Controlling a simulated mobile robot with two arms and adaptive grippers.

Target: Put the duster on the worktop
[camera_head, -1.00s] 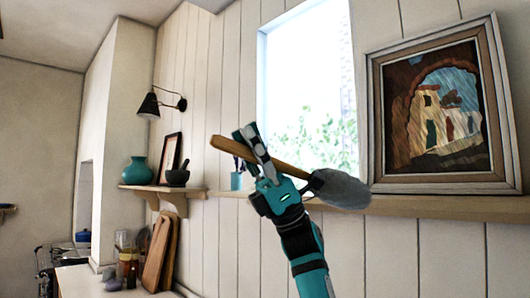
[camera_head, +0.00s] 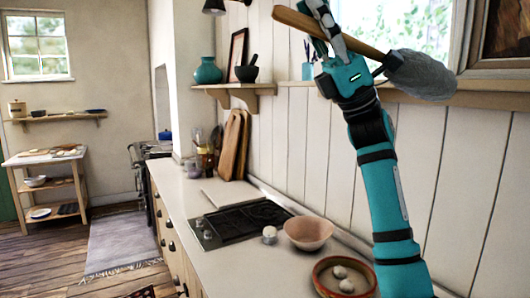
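The duster has a wooden handle and a fluffy grey head (camera_head: 420,74). It is up in the air in front of the window and wall shelf, at the top right. My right gripper (camera_head: 322,14) is shut on the wooden handle, with the grey head sticking out to the right. The pale worktop (camera_head: 225,268) runs along the wall below, and the duster is well above its level. My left gripper is not in view.
Bare worktop shows near the front edge and beyond the hob.

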